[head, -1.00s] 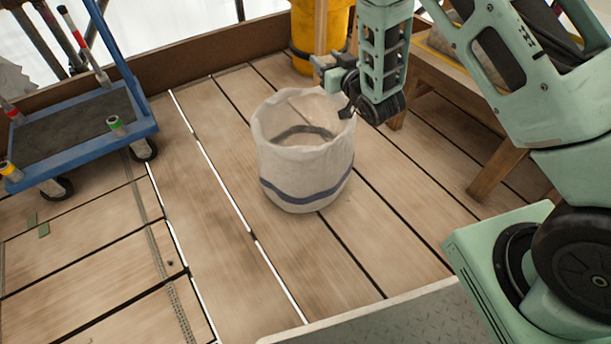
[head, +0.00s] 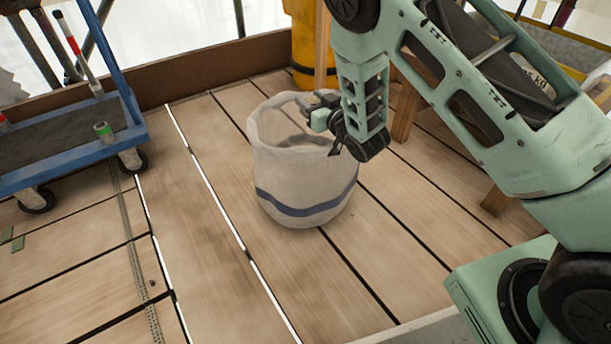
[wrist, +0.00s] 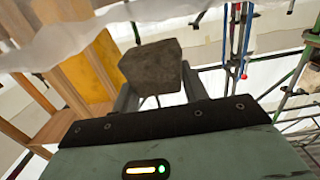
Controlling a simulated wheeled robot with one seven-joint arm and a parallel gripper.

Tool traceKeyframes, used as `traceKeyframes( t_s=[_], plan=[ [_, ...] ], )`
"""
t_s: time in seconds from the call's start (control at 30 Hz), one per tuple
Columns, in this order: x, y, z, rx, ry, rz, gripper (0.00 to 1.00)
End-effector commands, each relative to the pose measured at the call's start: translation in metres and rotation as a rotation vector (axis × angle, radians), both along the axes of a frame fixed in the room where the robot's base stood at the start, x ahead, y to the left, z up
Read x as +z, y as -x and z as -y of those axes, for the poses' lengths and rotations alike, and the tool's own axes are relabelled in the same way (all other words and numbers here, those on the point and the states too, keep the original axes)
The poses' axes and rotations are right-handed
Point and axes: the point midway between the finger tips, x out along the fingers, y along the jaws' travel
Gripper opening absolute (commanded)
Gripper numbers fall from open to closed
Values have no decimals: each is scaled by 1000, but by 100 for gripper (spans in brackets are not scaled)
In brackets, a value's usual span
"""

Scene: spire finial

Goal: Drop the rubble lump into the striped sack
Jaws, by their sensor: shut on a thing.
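The striped sack (head: 300,187) stands upright and open on the plank floor in the head view, off-white with a dark blue band low around it. My gripper (head: 318,114) is at the right side of the sack's mouth, by the rim, with its fingers pointing left over the opening. In the wrist view my gripper (wrist: 165,85) is shut on the rubble lump (wrist: 150,66), a rough grey-brown block between the two fingers. The lump cannot be made out clearly in the head view. My wrist covers part of the sack's right rim.
A blue cart (head: 75,155) stands at the left. A yellow barrel (head: 305,45) and a wooden post are behind the sack. Wooden trestle legs (head: 405,108) stand to the right behind my arm.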

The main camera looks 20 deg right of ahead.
Motion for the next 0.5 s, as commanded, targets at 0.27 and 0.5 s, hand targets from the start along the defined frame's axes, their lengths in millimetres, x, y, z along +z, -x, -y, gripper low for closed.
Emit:
traceKeyframes(
  t_s=[0.27, 0.5],
  plan=[
    [-17, 0, 0, 0, -1, 2, 15],
    [-16, 0, 0, 0, -1, 2, 57]
  ],
)
